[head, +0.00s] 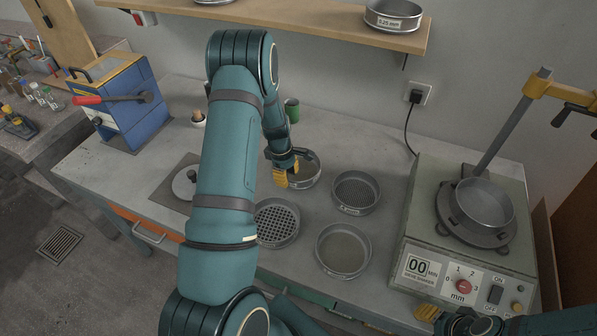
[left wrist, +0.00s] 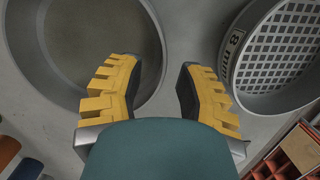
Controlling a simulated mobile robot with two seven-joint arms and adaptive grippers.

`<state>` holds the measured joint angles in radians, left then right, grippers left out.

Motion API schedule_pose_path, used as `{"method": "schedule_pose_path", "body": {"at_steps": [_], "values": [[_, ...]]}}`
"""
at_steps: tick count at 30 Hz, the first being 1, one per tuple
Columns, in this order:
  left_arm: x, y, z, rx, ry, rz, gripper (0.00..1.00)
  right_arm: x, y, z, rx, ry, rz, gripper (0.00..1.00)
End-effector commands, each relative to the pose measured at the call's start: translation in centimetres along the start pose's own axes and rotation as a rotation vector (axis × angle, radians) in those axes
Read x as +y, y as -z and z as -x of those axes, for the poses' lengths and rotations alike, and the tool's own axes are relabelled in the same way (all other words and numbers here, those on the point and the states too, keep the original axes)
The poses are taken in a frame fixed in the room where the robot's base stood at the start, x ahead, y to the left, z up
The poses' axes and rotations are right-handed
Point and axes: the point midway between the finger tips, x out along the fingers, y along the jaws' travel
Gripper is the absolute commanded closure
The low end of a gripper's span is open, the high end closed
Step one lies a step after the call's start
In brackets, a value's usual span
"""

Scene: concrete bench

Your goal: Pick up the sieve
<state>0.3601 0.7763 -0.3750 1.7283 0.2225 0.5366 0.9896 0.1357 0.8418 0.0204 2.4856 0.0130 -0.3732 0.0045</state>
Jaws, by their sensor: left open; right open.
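Several round metal sieves stand on the bench. My left gripper (head: 287,174) is open at the near-left rim of the back sieve (head: 309,174). In the left wrist view, one finger of the left gripper (left wrist: 158,92) overlaps a plain-walled sieve (left wrist: 150,38) and the other is outside it; contact is unclear. A coarse-mesh sieve (left wrist: 275,50) marked 8 lies to the right there; the head view shows a coarse-mesh sieve (head: 276,219) beside my arm. A medium-mesh sieve (head: 355,192) and a fine-mesh sieve (head: 343,250) stand further right. My right gripper (head: 470,314) is open at the bottom edge, partly cut off.
A sieve shaker (head: 437,215) with a pan (head: 484,205) on it stands at the right. A blue device (head: 122,105) with a red-handled lever is at the left. A green cup (head: 292,110) stands near the wall. A shelf (head: 290,22) overhangs the back.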

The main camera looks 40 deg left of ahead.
Motion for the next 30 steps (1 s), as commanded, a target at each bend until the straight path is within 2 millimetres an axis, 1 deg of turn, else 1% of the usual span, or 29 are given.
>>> {"method": "schedule_pose_path", "body": {"at_steps": [1,4,11,12,15,30], "values": [[-0.1,0.0,-0.9,0.0,0.002,0.0,0.65,0.0,0.0,-0.1,0.0,0.0,0.0,0.53],[0.0,0.0,-1.9,0.0,0.001,0.001,0.65,0.1,0.0,-0.2,0.0,0.0,0.0,0.53],[0.0,0.0,-2.1,0.0,-0.001,0.0,0.65,0.0,0.0,-0.1,0.0,0.0,0.0,0.53],[0.0,0.0,-2.1,0.0,-0.001,0.0,0.69,0.0,0.0,-0.1,0.0,0.0,0.0,0.53],[0.0,0.0,-2.1,0.0,-0.001,0.0,1.0,0.0,0.0,-0.1,0.0,0.0,0.0,0.53],[0.0,0.0,-2.0,0.001,-0.001,0.0,1.0,0.0,0.0,-0.1,0.0,0.0,0.0,0.53]]}}
